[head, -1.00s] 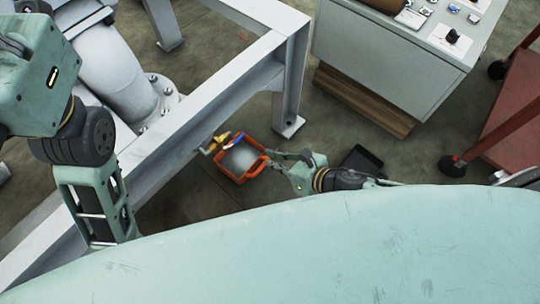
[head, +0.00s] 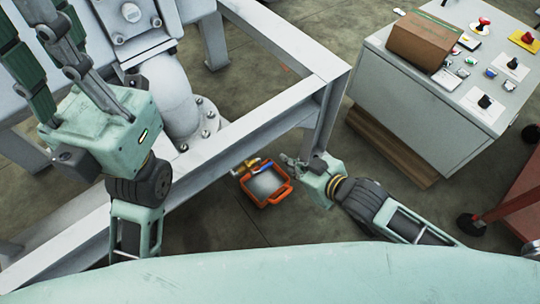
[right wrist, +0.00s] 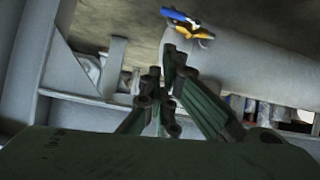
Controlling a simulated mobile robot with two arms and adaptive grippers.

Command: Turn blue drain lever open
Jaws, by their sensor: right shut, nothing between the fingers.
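The blue drain lever (head: 266,166) is a small blue handle by a yellow valve (head: 252,163), low beneath the grey frame in the head view. The lever (right wrist: 178,16) also shows at the top of the right wrist view, beside the yellow part. My right gripper (head: 291,162) is shut and empty, to the right of the lever and apart from it. Its dark fingers (right wrist: 162,80) point up toward the lever in the wrist view. My left gripper (head: 48,40) is at the upper left over the white machine, its fingers spread and empty.
An orange bin (head: 266,187) sits on the floor beneath the valve. The grey frame's beam (head: 225,150) and leg (head: 325,125) stand close around my right gripper. A control cabinet (head: 415,110) with a cardboard box (head: 432,38) stands at the right.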

